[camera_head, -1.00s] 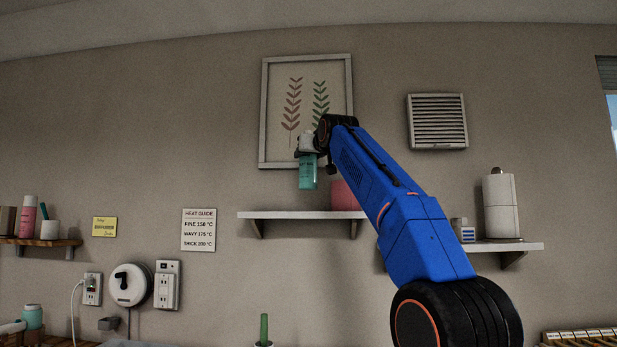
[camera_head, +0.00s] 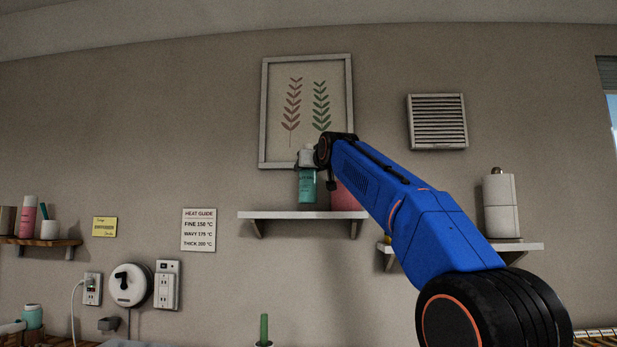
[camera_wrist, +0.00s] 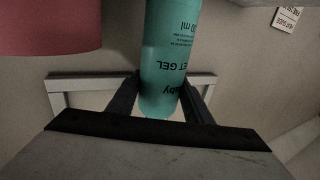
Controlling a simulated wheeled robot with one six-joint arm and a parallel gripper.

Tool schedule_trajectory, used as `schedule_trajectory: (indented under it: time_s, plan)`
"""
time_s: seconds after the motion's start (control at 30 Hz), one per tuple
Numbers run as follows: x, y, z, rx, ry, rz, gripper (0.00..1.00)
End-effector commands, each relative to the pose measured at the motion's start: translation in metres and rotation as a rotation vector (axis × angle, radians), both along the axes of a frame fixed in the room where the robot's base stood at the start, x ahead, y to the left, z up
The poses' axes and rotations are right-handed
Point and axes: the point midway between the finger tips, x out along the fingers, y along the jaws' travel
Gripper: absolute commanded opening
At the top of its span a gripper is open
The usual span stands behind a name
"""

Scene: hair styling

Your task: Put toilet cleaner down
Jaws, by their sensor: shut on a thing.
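The toilet cleaner is a teal bottle (camera_head: 307,188), upright with its base just above the small white shelf (camera_head: 285,215) under the framed picture. In the wrist view, the bottle (camera_wrist: 168,60) shows upside down with part of the label, "ET GEL", readable. My gripper (camera_head: 307,158) is shut on the bottle near its top, and its two fingers (camera_wrist: 160,95) show on either side of it in the wrist view. Whether the base touches the shelf is hard to tell.
A pink object (camera_head: 345,197) stands on the shelf right of the bottle, partly hidden by my arm; it also shows in the wrist view (camera_wrist: 50,25). The shelf's left part is clear. A framed picture (camera_head: 265,120) hangs behind.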

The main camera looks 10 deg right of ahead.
Motion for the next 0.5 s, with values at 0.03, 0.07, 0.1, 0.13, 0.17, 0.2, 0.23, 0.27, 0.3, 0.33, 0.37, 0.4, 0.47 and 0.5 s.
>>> schedule_trajectory:
  time_s: [0.03,0.07,0.1,0.13,0.17,0.2,0.23,0.27,0.3,0.33,0.37,0.4,0.47,0.5]
  plan:
    - [-0.001,0.0,-0.006,0.0,0.001,0.0,0.12]
    - [-0.001,0.0,-0.008,0.0,0.0,0.0,0.12]
    - [-0.001,0.0,-0.012,0.0,0.0,0.0,0.12]
    - [-0.001,0.0,-0.016,0.0,0.001,0.0,0.12]
    - [-0.001,0.0,-0.018,0.0,0.0,0.0,0.12]
    - [0.001,-0.001,-0.021,0.0,0.001,0.0,0.12]
    - [0.002,-0.001,-0.023,0.0,0.001,0.0,0.12]
    - [0.003,-0.001,-0.025,0.0,0.001,0.0,0.12]
    - [0.003,-0.001,-0.025,0.0,0.0,0.0,0.12]
    - [0.003,-0.001,-0.025,0.0,-0.001,0.0,0.12]
    - [0.003,-0.001,-0.025,0.0,-0.001,0.0,0.12]
    - [0.003,-0.001,-0.025,0.0,-0.002,0.0,0.12]
    - [0.003,-0.001,-0.025,0.0,-0.001,0.0,0.12]
    - [0.003,-0.001,-0.025,0.0,-0.001,0.0,0.12]
